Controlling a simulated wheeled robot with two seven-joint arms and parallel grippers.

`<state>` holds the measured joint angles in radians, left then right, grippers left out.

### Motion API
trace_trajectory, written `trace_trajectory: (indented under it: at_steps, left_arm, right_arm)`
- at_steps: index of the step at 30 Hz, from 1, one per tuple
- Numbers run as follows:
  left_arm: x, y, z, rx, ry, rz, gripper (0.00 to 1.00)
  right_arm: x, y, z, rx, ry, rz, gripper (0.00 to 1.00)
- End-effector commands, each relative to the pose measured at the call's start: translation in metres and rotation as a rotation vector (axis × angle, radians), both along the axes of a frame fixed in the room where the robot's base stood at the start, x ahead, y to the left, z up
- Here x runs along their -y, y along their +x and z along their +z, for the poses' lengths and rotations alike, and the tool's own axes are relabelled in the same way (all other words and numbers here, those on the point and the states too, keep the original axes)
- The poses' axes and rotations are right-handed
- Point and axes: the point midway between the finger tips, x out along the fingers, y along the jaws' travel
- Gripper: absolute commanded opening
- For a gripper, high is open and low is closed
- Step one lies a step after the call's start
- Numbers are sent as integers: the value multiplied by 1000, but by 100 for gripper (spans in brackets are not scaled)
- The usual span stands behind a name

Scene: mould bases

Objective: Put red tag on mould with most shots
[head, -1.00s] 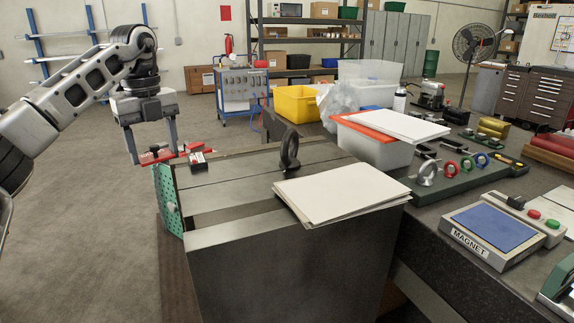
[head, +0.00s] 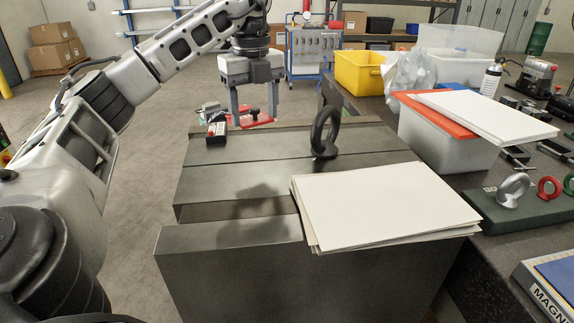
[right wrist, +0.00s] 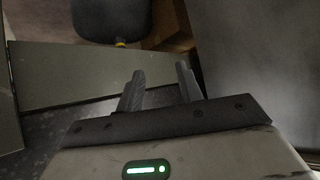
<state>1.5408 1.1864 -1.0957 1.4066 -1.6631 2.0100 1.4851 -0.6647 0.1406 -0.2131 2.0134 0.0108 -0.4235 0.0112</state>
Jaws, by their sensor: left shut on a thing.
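My left gripper (head: 253,117) hangs at the far edge of a large grey steel mould base (head: 225,265), just behind its top in the head view. It is shut on a red tag (head: 262,120), partly hidden by the fingers. A dark lifting eye (head: 323,135) stands on the mould. My right gripper (right wrist: 160,88) shows in the right wrist view, fingers apart and empty, beside grey plates.
White sheets (head: 390,205) cover the mould's right part. A clear bin with an orange rim (head: 445,140) bears more sheets on the dark bench. A yellow bin (head: 358,72) stands behind. Eye bolts (head: 512,190) stand on a green block. The mould's left top is mostly clear.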

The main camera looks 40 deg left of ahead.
Motion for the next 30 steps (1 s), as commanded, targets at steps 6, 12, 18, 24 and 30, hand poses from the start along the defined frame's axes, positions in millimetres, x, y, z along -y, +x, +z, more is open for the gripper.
trace_trajectory:
  at_steps: [6, 12, 18, 24, 30]
  left_arm:
    - [40, 5, -37, -4, 2, -3, 41]
    - [55, 8, -55, -1, -1, 0, 41]
    - [65, 9, -76, -4, 0, 1, 41]
    - [64, 9, -96, -1, 0, 1, 41]
    - [64, 9, -96, 0, 0, 1, 41]
  right_arm:
    - [-2, 4, -4, 16, 5, 9, 36]
    - [-2, 4, 0, 20, 1, 14, 36]
    - [-1, 5, 1, 24, 1, 13, 36]
    - [-1, 4, -3, 17, -1, 12, 36]
    - [-1, 4, -4, 17, 1, 9, 36]
